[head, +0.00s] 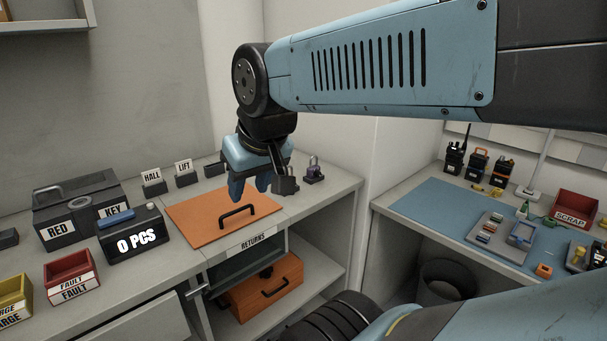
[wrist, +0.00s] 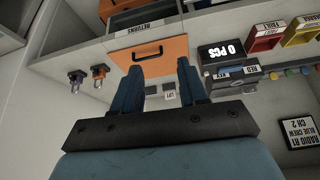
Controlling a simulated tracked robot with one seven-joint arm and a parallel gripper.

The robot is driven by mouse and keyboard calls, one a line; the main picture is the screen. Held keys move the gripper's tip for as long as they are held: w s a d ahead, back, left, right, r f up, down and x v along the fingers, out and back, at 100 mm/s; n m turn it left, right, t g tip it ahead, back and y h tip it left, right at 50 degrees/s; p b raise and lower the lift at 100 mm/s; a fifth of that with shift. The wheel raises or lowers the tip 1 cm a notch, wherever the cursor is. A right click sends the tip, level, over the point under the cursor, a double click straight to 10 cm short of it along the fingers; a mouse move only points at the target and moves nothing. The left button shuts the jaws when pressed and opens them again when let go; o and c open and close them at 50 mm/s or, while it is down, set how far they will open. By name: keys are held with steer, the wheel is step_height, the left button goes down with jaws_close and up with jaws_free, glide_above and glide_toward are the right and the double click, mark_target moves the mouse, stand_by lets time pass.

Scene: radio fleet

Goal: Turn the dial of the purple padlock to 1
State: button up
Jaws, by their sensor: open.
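The purple padlock (head: 314,168) stands on a small dark base near the right end of the grey counter in the head view. In the wrist view the purple padlock (wrist: 76,82) is at the left, beside an orange padlock (wrist: 99,75). Its dial marks are too small to read. My gripper (head: 252,190) is open and empty, above the counter near the orange panel and left of the purple padlock, apart from it. In the wrist view my gripper (wrist: 160,70) shows two spread blue fingers with nothing between them.
An orange panel with a handle (head: 220,218) lies on the counter. A counter display reading 0 PCS (head: 136,243), a RED KEY box (head: 80,213) and HALL (head: 153,182) and LIFT (head: 185,174) holders stand left. A blue-matted bench (head: 435,205) is at right, past a gap.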

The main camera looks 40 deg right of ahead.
steer(key=shift+o, duration=0.7)
steer(key=w+d+f+m+g+y, duration=0.2)
steer(key=w+d+f+m+y, duration=0.3)
steer(key=w+m, duration=0.55)
steer(key=m+t+h, duration=0.2)
steer(key=m+t, duration=0.8)
steer(key=m, duration=1.9)
glide_toward(319, 175)
steer(key=shift+n, duration=0.25)
steer(key=x, duration=0.7)
steer(key=shift+w+d, duration=0.1)
steer(key=shift+w, duration=0.15)
steer(key=shift+c, duration=0.2)
